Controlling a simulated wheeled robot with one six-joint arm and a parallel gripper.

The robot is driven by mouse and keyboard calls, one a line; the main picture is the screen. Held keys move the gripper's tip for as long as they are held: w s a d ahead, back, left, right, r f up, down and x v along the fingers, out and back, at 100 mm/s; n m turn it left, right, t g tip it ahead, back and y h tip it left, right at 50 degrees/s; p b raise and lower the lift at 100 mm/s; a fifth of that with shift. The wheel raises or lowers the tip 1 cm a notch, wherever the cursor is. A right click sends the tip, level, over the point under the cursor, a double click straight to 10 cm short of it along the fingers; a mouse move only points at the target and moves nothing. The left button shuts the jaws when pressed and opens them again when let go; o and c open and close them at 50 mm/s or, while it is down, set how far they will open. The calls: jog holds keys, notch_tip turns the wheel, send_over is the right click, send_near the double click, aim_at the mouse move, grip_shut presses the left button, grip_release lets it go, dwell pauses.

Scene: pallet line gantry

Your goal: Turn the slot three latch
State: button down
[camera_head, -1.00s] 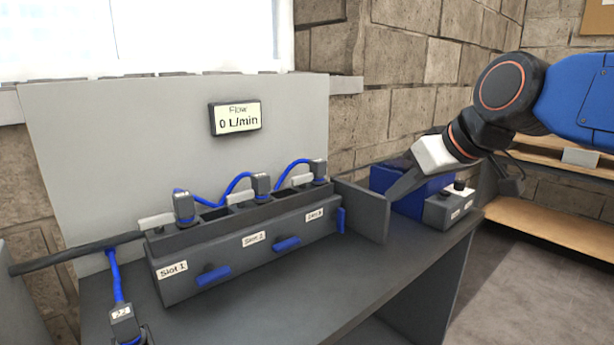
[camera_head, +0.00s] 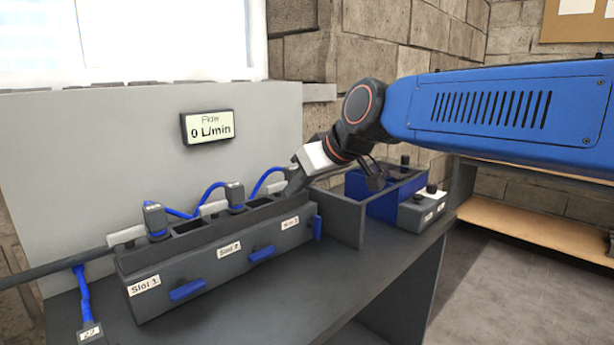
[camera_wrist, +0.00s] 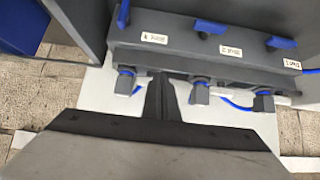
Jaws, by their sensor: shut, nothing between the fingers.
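The slot three latch (camera_head: 317,227) is a blue handle standing upright at the right end of the grey slot block (camera_head: 215,262). It also shows in the wrist view (camera_wrist: 123,14), at the top left. The slot two latch (camera_head: 262,254) and slot one latch (camera_head: 187,290) lie nearly level across the block's front. My gripper (camera_head: 293,182) is shut and empty, above and behind the slot three latch and apart from it. In the wrist view its fingers (camera_wrist: 162,92) point toward the block near the slot three connector (camera_wrist: 124,82). In the head view my gripper covers that connector.
A flow display (camera_head: 207,127) on the grey back panel reads 0 L/min. A grey upright divider (camera_head: 338,217) stands just right of the latch. Beyond it are a blue bin (camera_head: 385,200) and a grey button box (camera_head: 422,211). The bench in front of the block is clear.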

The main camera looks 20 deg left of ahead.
aim_at(273, 192)
jog(key=shift+w+a+f, duration=0.15)
jog(key=shift+w+a, duration=0.3)
jog(key=shift+a, duration=0.25)
jog(key=shift+w+a+f, duration=0.15)
jog(key=shift+w+a, duration=0.25)
jog(key=shift+a, duration=0.35)
jog(key=shift+w+a+f, duration=0.15)
jog(key=shift+w+a, duration=0.3)
jog(key=shift+a, duration=0.25)
